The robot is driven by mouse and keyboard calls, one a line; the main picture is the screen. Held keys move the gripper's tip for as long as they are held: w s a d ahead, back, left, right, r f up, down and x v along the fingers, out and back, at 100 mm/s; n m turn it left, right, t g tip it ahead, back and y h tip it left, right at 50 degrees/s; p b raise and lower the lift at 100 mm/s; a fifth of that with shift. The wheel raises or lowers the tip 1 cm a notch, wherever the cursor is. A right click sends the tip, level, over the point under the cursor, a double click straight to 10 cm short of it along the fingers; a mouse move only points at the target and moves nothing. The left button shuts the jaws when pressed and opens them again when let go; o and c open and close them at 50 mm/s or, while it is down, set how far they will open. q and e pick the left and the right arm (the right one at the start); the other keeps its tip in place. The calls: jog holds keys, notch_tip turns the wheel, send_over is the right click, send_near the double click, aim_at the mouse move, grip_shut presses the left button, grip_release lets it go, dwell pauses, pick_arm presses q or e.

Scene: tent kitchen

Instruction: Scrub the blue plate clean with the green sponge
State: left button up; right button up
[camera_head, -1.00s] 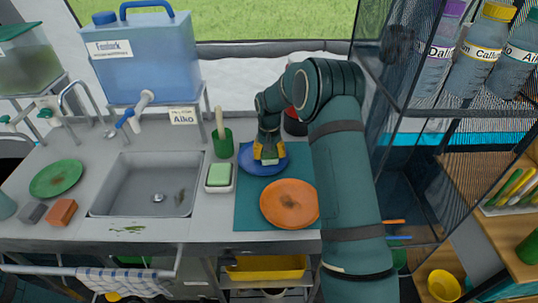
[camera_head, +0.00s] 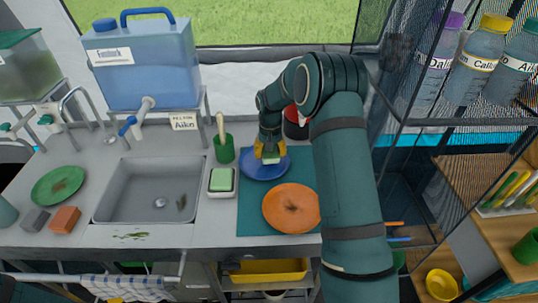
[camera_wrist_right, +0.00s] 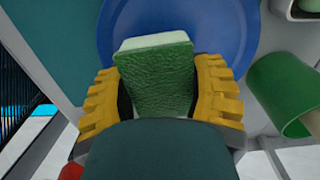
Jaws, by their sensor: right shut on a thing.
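The blue plate (camera_head: 252,168) lies on the teal mat (camera_head: 249,222) right of the sink, behind an orange plate with a dark stain (camera_head: 291,208). My right gripper (camera_head: 270,156) is over the blue plate, shut on the green sponge (camera_head: 270,160). In the right wrist view, the sponge (camera_wrist_right: 157,75) sits between the yellow fingers, with its pale end over the blue plate (camera_wrist_right: 235,30). Whether it touches the plate I cannot tell. The gripper and sponge hide part of the plate, and no stain shows on the visible part. My left gripper is not in view.
A green soap bar in a white dish (camera_head: 222,182) and a green cup with a brush (camera_head: 223,148) stand left of the mat. The sink (camera_head: 150,190) is further left, with a stained green plate (camera_head: 58,185) beyond it. A mesh shelf stands at right.

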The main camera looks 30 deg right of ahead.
jog(key=shift+r, duration=0.55)
jog(key=shift+r+p, duration=1.6)
jog(key=shift+r, duration=0.5)
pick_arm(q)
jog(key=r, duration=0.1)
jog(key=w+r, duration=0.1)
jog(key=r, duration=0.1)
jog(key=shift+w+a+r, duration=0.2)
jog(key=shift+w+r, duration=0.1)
